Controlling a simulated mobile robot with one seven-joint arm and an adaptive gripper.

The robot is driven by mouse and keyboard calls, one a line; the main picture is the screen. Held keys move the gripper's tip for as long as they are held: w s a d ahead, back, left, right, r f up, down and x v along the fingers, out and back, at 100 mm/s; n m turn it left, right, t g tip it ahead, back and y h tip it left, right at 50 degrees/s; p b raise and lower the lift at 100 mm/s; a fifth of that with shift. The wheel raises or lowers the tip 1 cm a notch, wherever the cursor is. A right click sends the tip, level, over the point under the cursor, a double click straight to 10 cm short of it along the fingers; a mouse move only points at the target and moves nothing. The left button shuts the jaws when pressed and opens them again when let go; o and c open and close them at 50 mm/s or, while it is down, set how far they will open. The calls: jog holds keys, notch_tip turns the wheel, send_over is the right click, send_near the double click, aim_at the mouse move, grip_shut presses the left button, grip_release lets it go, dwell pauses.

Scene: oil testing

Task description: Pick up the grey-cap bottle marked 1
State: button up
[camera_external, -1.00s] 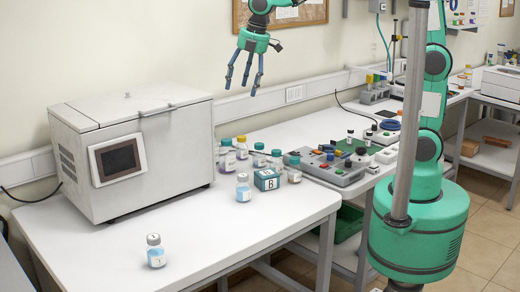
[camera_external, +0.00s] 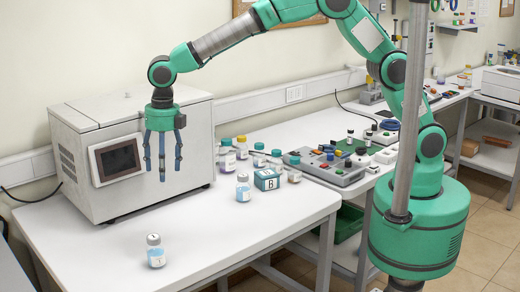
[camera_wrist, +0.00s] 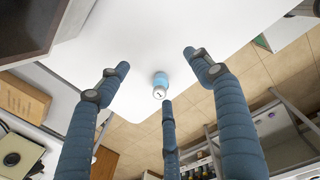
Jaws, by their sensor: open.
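The grey-cap bottle marked 1 (camera_external: 155,252) stands upright near the front left of the white table, with light blue liquid inside. In the wrist view the bottle (camera_wrist: 160,83) shows from above, its cap marked 1, in the space between my fingers. My gripper (camera_external: 163,168) is open and empty, fingers pointing down. It hangs in front of the white box machine, above and behind the bottle, well clear of it. A second grey-cap bottle (camera_external: 243,188) with blue liquid stands farther back to the right; its mark is too small to read.
The white box machine (camera_external: 160,158) with a dark screen stands at the back left. The white table (camera_external: 205,240) is clear around the bottle marked 1.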

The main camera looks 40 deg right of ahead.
aim_at(153, 237)
jog(key=s+a+f+n, duration=0.1)
jog(key=s+a+f, duration=0.1)
jog(key=a+f, duration=0.1)
jog(key=s+a+f+n, duration=0.2)
jog(key=s+a+f, duration=0.1)
jog(key=a, duration=0.1)
jog(key=s+a+f+n, duration=0.2)
jog(key=s+a+f, duration=0.1)
jog(key=shift+s+a+h, duration=0.15)
jog(key=shift+a+h, duration=0.15)
jog(key=shift+a, duration=0.05)
jog(key=shift+f, duration=0.1)
jog(key=shift+f, duration=4.25)
jog(key=shift+d+f+b, duration=0.15)
jog(key=shift+f+b, duration=0.35)
jog(key=shift+f, duration=2.1)
